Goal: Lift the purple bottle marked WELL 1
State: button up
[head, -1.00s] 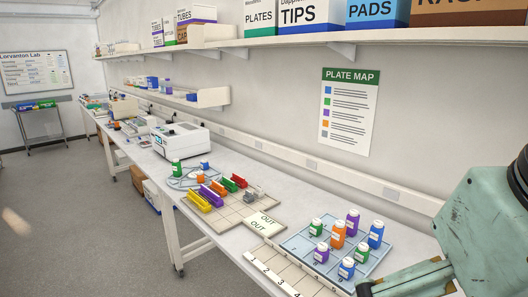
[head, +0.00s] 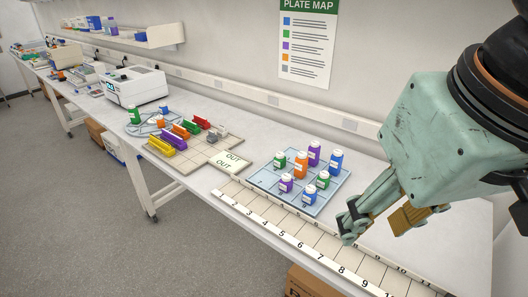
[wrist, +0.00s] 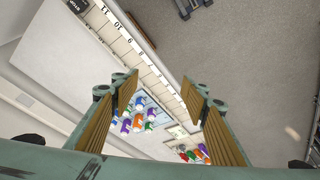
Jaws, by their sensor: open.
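Two purple bottles with white caps stand upright on a pale blue tray (head: 262,181). The taller purple bottle (head: 314,154) is at the back and the shorter purple bottle (head: 286,185) is near the front left. Their labels are too small to read, so I cannot tell which is marked WELL 1. My gripper (head: 380,221) is open and empty, to the right of the tray and apart from the bottles. In the wrist view, my gripper's fingers (wrist: 162,88) are spread, with the bottle group small in the distance between them.
Two green bottles (head: 279,161) (head: 323,179), an orange bottle (head: 301,166) and two blue bottles (head: 336,163) (head: 309,195) crowd the same tray. A numbered strip (head: 290,240) runs along the front. A board with coloured racks (head: 182,131) and a white machine (head: 136,86) stand farther left.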

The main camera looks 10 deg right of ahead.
jog(key=shift+w, duration=0.1)
dwell(0.3)
jog(key=n+g+h+p, duration=0.1)
jog(key=n+h+p, duration=0.2)
jog(key=n+p, duration=1.7)
send_over(285, 177)
jog(key=s+a+b, duration=0.3)
jog(key=b, duration=0.3)
notch_tip(285, 177, down, 22)
jog(key=n, duration=0.6)
jog(key=shift+a+f, duration=0.1)
jog(key=shift+b+x, duration=0.85)
jog(key=shift+x, duration=3.45)
